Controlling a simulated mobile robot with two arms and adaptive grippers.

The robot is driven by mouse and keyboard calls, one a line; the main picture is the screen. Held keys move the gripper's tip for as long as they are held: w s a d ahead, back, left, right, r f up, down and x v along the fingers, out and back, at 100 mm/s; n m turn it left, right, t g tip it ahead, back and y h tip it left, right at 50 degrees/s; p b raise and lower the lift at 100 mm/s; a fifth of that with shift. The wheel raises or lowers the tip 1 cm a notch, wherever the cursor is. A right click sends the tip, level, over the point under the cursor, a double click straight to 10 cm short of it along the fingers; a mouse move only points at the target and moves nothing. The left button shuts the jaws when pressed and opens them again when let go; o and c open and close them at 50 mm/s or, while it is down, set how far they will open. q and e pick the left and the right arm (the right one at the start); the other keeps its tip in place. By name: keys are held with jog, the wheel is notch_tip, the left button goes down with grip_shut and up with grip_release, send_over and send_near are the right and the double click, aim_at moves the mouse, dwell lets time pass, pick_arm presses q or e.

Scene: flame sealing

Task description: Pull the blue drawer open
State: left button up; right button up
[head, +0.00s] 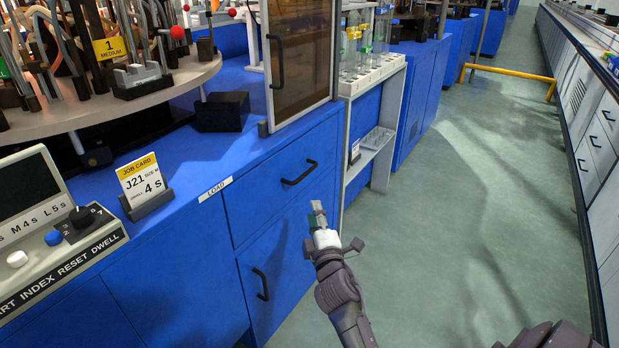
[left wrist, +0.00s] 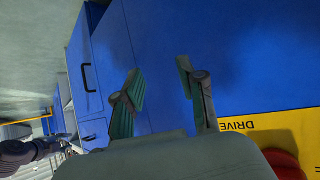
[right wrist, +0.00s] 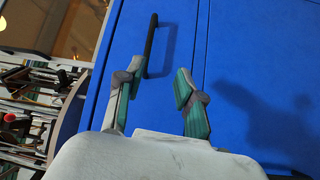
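The blue drawer (head: 270,199) is flush in the cabinet front below the counter, with a black bar handle (head: 299,173). My right gripper (head: 318,212) is in front of the cabinet, to the right of and a little below that handle. In the right wrist view its fingers (right wrist: 160,95) are apart with nothing between them, and a black handle (right wrist: 151,45) shows beyond the left finger; I cannot tell whether they touch. My left gripper is outside the head view. In the left wrist view its fingers (left wrist: 163,98) are apart and empty, facing blue panels.
A lower blue door has its own upright handle (head: 261,284). On the counter stand a job card (head: 143,178), a control box (head: 40,215) and a round fixture table (head: 150,90). A white rack (head: 372,78) stands beyond the cabinet. The green floor (head: 470,200) to the right is clear.

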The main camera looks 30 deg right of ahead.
aim_at(307, 173)
jog(key=shift+d+r+b+x, duration=0.1)
jog(key=shift+r+b+x, duration=0.25)
jog(key=shift+x, duration=2.05)
jog(key=shift+d+r+b+x, duration=0.1)
jog(key=shift+r+b+x, duration=0.25)
jog(key=shift+x, duration=2)
jog(key=shift+d+r+b+x, duration=0.1)
jog(key=shift+r+b+x, duration=0.25)
jog(key=shift+x, duration=2.05)
pick_arm(q)
jog(key=w+d+r+t+h, duration=0.2)
jog(key=w+r+t, duration=0.2)
jog(key=r, duration=0.5)
jog(key=shift+w+d+r+t, duration=0.2)
jog(key=shift+w+d+t, duration=0.2)
jog(key=shift+t, duration=0.8)
pick_arm(e)
jog(key=shift+s+f, duration=0.1)
jog(key=shift+s, duration=0.15)
jog(key=shift+c, duration=0.3)
grip_shut()
